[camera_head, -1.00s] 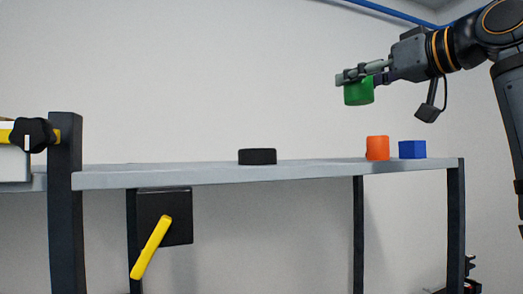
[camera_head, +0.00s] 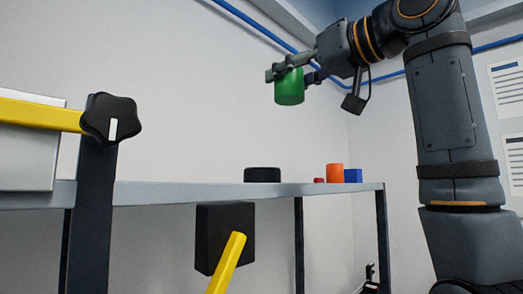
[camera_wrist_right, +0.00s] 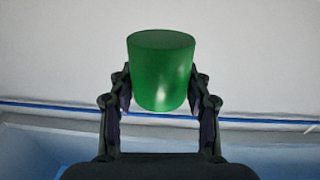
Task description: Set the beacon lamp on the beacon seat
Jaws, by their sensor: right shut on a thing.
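My right gripper (camera_head: 291,74) is shut on a green cylinder, the beacon lamp (camera_head: 289,88), and holds it high above the shelf. In the right wrist view the lamp (camera_wrist_right: 161,72) sits between the two fingers (camera_wrist_right: 160,98). There is a wide gap between lamp and disc. My left gripper is not in view.
An orange cylinder (camera_head: 335,173), a blue block (camera_head: 353,175) and a small red piece (camera_head: 319,180) stand at the shelf's right end. A black knob (camera_head: 111,118) with a yellow bar (camera_head: 40,113) is at the left. A yellow lever (camera_head: 228,262) on a black box (camera_head: 225,238) hangs below the shelf.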

